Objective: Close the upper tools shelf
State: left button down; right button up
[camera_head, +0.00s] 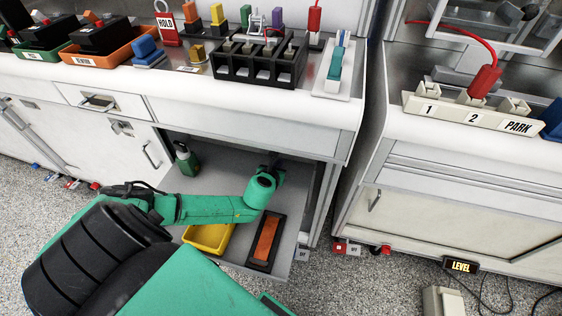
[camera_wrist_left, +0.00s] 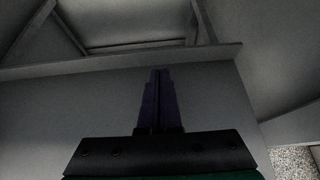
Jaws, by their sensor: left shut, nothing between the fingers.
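A grey pull-out shelf (camera_head: 218,178) extends from the open bay under the left workbench. I cannot tell for sure that it is the upper tools shelf. It carries a green bottle (camera_head: 187,160), a yellow tray (camera_head: 208,238) and a black tray with an orange-brown inside (camera_head: 265,240). My left arm reaches over the shelf toward the bay. My left gripper (camera_head: 273,158) is at the bay's back right, partly hidden by its wrist. In the left wrist view, its dark fingers (camera_wrist_left: 160,75) are shut and empty, pointing at a grey ledge (camera_wrist_left: 120,62); contact is unclear. My right gripper is out of view.
The bench top above holds a black slotted rack (camera_head: 260,68), an orange bin (camera_head: 110,50) and a HOLD tag (camera_head: 165,24). A cabinet door (camera_head: 110,145) stands left of the bay. A second bench (camera_head: 470,165) stands right, across a narrow gap.

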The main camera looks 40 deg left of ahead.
pick_arm(q)
jog(key=shift+w+a, duration=0.2)
jog(key=shift+w, duration=0.3)
jog(key=shift+w+a, duration=0.15)
jog(key=shift+w, duration=0.4)
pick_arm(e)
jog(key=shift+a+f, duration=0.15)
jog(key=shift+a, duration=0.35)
pick_arm(q)
jog(key=shift+w, duration=0.1)
